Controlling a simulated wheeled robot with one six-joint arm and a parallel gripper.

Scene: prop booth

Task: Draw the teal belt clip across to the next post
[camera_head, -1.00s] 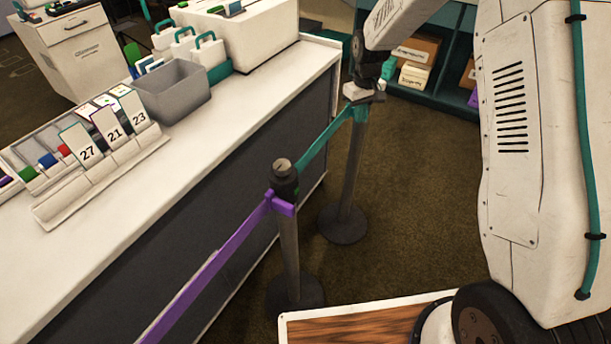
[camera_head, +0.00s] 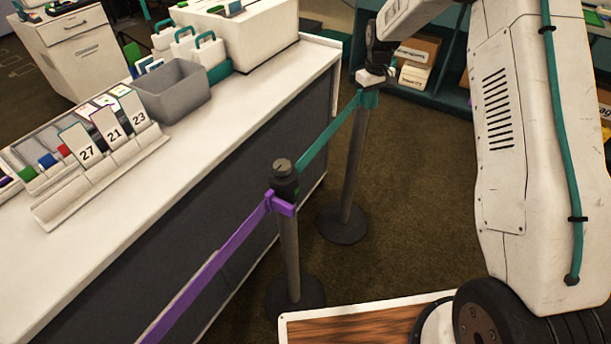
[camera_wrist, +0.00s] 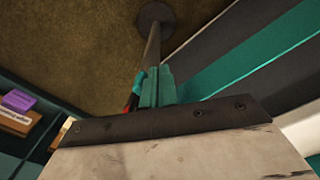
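The teal belt (camera_head: 330,135) runs taut from the near post (camera_head: 288,235) to the teal belt clip (camera_head: 369,98) at the upper end of the far post (camera_head: 353,175). My gripper (camera_head: 371,80) is right at the clip and appears shut on it; its fingertips are mostly hidden. In the wrist view the teal clip (camera_wrist: 158,88) shows just beyond the dark edge of my gripper, in line with the far post (camera_wrist: 153,48). A small red part shows beside it. I cannot tell whether the clip touches the post.
A purple belt (camera_head: 215,265) leaves the near post toward the lower left. A white counter (camera_head: 240,105) with a grey bin (camera_head: 172,92) and number cards runs along the left. Shelves with boxes (camera_head: 415,62) stand behind. Carpet right of the far post is clear.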

